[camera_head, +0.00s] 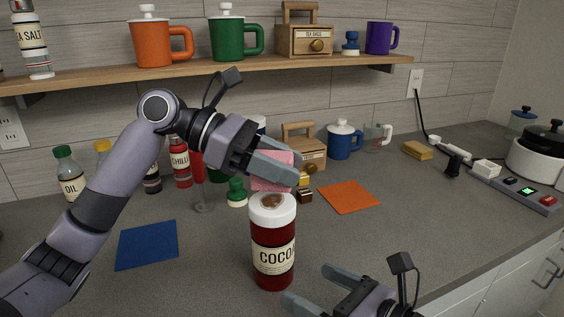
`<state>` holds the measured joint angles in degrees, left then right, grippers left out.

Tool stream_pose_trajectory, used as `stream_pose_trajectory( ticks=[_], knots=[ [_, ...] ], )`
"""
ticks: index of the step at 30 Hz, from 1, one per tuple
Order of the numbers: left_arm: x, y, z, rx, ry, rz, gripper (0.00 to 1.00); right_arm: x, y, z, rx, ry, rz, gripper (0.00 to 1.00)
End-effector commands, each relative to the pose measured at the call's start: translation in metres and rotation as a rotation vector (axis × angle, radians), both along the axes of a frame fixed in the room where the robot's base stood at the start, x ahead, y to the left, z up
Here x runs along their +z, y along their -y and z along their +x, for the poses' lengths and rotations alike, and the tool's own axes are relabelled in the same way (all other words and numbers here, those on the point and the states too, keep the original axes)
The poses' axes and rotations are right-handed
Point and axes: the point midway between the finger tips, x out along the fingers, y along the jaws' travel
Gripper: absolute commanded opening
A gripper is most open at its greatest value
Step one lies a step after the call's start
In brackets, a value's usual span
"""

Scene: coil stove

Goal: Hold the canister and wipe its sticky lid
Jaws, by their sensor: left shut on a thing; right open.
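The canister (273,245) is dark red with a white lid and a label starting "COCO". It stands upright on the counter, and a brown smear marks the top of its lid (271,208). My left gripper (291,164) is shut on a pink cloth or sponge (265,184), just above and behind the lid in the picture. I cannot tell whether the pink thing touches the lid. My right gripper (306,282) is open and empty at the canister's lower right, one fingertip close to its base.
A blue cloth (147,244) and an orange cloth (348,196) lie flat on the counter. Bottles, a green stopper (237,192), a wooden box and a blue mug (344,139) stand behind. A power strip (515,188) and cooker are at right. The shelf (205,72) is overhead.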

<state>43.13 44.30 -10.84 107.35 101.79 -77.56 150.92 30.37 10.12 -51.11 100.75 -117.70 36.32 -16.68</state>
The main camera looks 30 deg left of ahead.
Motion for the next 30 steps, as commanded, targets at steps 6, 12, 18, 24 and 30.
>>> stream_pose_trajectory(
  ticks=[6,12,18,24,30],
  knots=[
    [0.000,0.000,0.000,0.000,0.000,0.000,0.18,-0.006,-0.002,0.010,0.013,0.158,-0.147,1.00],
    [0.000,0.000,0.000,0.000,0.000,0.000,0.18,-0.011,-0.012,0.015,0.013,0.177,-0.166,1.00],
    [0.000,0.000,0.000,0.000,0.000,0.000,0.18,-0.018,-0.038,0.022,0.014,0.174,-0.163,1.00],
    [0.000,0.000,0.000,0.000,0.000,0.000,0.18,-0.027,-0.064,0.030,0.014,0.174,-0.164,1.00],
    [0.000,0.000,0.000,0.000,0.000,0.000,0.18,-0.033,-0.084,0.037,0.013,0.173,-0.163,1.00]
  ],
)
